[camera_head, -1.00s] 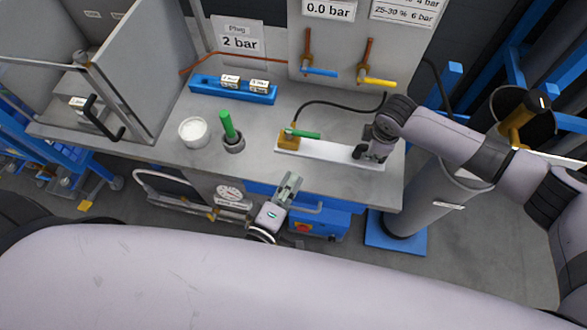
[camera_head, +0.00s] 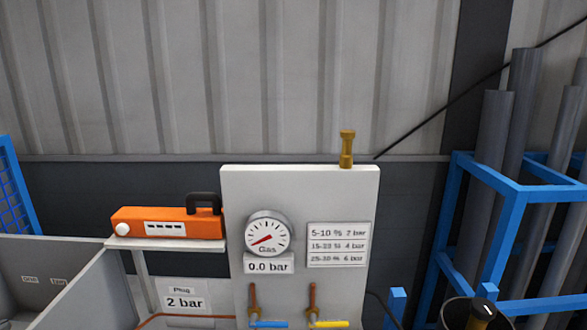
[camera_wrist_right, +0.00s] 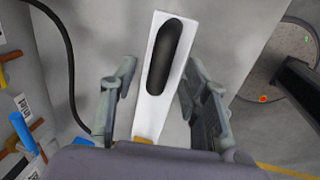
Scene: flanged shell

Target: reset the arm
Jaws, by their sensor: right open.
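Neither arm shows in the head view. My right gripper (camera_wrist_right: 157,78) shows in the right wrist view with its two fingers spread wide apart. A white bar (camera_wrist_right: 150,112) with a long black oval part (camera_wrist_right: 171,55) lies in line with the gap between the fingers. The fingers appear clear of the bar on both sides, and nothing is held. How far the gripper is above the bar is hard to tell. My left gripper is out of sight.
In the head view, a grey panel (camera_head: 345,215) carries a gas gauge (camera_head: 267,235) at zero, with blue (camera_head: 268,324) and yellow (camera_head: 329,324) valve handles below. An orange case (camera_head: 168,224) sits on a shelf at left. A blue rack (camera_head: 507,225) holds grey cylinders at right.

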